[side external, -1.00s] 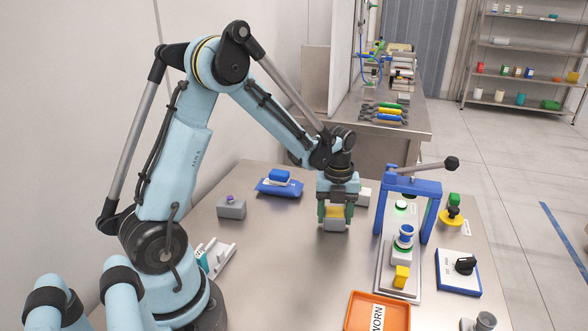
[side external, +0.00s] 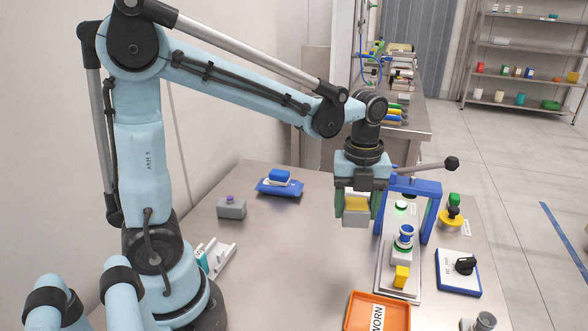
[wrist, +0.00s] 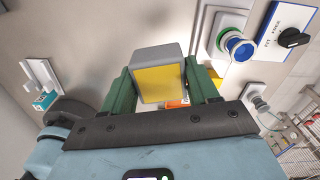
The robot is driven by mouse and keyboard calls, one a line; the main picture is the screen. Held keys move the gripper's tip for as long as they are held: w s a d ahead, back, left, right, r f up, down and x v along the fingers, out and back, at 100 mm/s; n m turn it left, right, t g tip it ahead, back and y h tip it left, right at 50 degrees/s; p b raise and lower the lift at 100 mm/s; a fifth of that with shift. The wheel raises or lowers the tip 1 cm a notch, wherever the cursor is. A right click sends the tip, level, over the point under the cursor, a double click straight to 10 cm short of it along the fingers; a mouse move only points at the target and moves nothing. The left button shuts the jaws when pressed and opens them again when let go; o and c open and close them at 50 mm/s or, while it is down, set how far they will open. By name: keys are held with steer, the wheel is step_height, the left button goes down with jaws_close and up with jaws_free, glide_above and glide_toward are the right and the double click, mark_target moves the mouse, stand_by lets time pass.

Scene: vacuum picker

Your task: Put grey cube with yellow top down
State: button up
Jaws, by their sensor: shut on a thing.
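My gripper (side external: 357,210) is shut on the grey cube with the yellow top (side external: 356,203). In the side view its green fingers stand on both sides of the cube, which appears held above the table, just left of the blue press frame. In the wrist view the cube (wrist: 160,75) sits between the green fingers, its yellow face toward the camera. The fingers hide parts of its sides.
The blue press frame (side external: 429,215) with a lever stands close on the right. An orange tray (side external: 352,318) is at the front. The middle-left metal table (side external: 290,250) is clear.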

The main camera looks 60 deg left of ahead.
steer(key=shift+s+d+r, duration=0.1)
steer(key=shift+s+r, duration=0.15)
steer(key=shift+s, duration=0.15)
steer(key=s+a+n, duration=0.2)
steer(key=s+n, duration=0.4)
steer(key=s, duration=0.6)
glide_above(265, 240)
step_height(265, 240, down, 7)
steer(key=shift+w, duration=0.1)
steer(key=shift+f, duration=2)
steer(key=shift+f, duration=0.1)
steer(key=o, duration=1.1)
